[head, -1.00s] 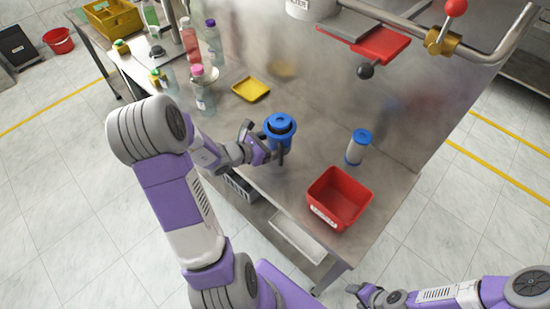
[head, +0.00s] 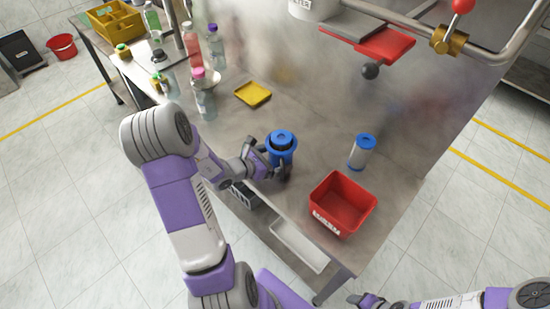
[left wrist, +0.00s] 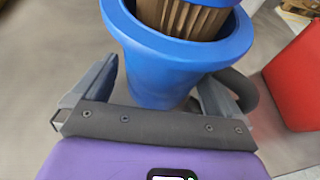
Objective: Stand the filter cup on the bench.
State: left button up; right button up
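The filter cup is a blue cup (head: 282,157) near the front of the bench (head: 312,140), upright. In the left wrist view the same cup (left wrist: 160,70) has a wide blue rim and a brown pleated filter inside. My left gripper (head: 270,160) has its fingers on both sides of the cup, below the rim; they look closed against its wall. It also shows in the left wrist view (left wrist: 158,90). The cup's base is hidden, so I cannot tell whether it touches the bench. My right gripper (head: 368,301) is at the bottom edge, away from the bench, partly cut off.
A red bin (head: 329,222) stands right of the cup near the front edge. A white cylinder with a blue cap (head: 361,155) stands behind the bin. A yellow tray (head: 253,94) and several bottles are further left. A red-knobbed lever (head: 462,6) hangs overhead. Bench between cup and tray is clear.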

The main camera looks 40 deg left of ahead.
pick_arm(q)
jog(key=shift+r, duration=0.1)
jog(key=shift+s+r, duration=0.1)
jog(key=shift+r, duration=0.05)
jog(key=p+v, duration=0.3)
jog(key=v, duration=0.7)
jog(key=shift+s+a+r, duration=0.15)
jog(key=shift+s, duration=0.2)
jog(key=shift+s+r, duration=0.15)
jog(key=shift+s, duration=0.3)
